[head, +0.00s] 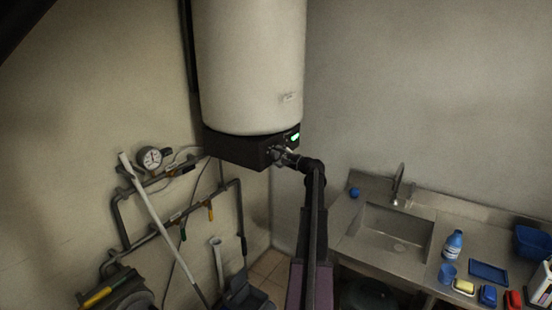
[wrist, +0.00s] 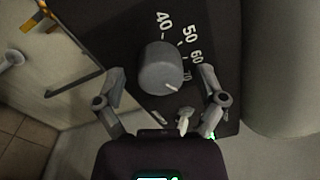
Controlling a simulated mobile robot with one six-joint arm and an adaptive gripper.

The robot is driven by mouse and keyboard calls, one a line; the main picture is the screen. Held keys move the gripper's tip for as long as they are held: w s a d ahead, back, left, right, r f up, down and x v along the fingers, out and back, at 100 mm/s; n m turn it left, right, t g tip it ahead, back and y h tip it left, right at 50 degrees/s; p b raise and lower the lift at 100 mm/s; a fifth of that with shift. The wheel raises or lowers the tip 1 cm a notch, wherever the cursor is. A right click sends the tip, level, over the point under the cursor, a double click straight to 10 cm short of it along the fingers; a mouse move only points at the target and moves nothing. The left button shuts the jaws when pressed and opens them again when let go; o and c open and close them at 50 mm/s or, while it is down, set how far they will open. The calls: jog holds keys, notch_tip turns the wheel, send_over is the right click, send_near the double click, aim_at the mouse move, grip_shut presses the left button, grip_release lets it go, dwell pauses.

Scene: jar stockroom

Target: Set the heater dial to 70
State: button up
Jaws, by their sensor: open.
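The white heater tank (head: 252,65) hangs on the wall, with a dark control box (head: 235,150) under it. In the wrist view the grey round dial (wrist: 158,66) sits on the dark panel (wrist: 115,35), beside a scale marked 40, 50, 60 and 70. A short white mark (wrist: 172,87) shows on the dial's lower right, on the side of the 70; its exact reading is unclear. My gripper (wrist: 162,78) is open, one finger on each side of the dial, with gaps showing. In the head view my gripper (head: 284,158) is at the box and hides the dial.
A small green display (head: 295,137) glows on the box. Pipes with a pressure gauge (head: 150,158) run along the left wall. A sink counter (head: 345,240) with a bottle (head: 453,245) and several small items stands at the right.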

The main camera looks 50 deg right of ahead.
jog(key=shift+n, duration=0.5)
jog(key=n, duration=0.5)
jog(key=shift+d+n, duration=0.1)
jog(key=shift+n, duration=0.2)
jog(key=n, duration=0.5)
jog(key=shift+r+n+y, duration=0.1)
jog(key=shift+n+y, duration=0.2)
jog(key=shift+n, duration=0.1)
jog(key=n, duration=0.6)
jog(key=shift+p, duration=0.3)
jog(key=n, duration=0.6)
jog(key=shift+s+g+y, duration=0.1)
jog(key=shift+g+y, duration=0.2)
jog(key=shift+s+n, duration=0.15)
jog(key=shift+n, duration=0.15)
jog(key=s+d, duration=0.1)
jog(key=s, duration=1.3)
jog(key=w+a+f+g+y+b, duration=0.1)
jog(key=w+a+f, duration=0.3)
jog(key=a, duration=0.5)
jog(key=w+a+f+g+y+b, duration=0.1)
jog(key=w+a+f+g, duration=0.2)
jog(key=w+a, duration=0.3)
jog(key=w+a+f+g+y+b, duration=0.1)
jog(key=w+a+f, duration=0.4)
jog(key=a, duration=0.9)
jog(key=shift+w+a+g+y, duration=0.2)
jog(key=shift+w+g+y, duration=0.35)
jog(key=shift+g, duration=0.45)
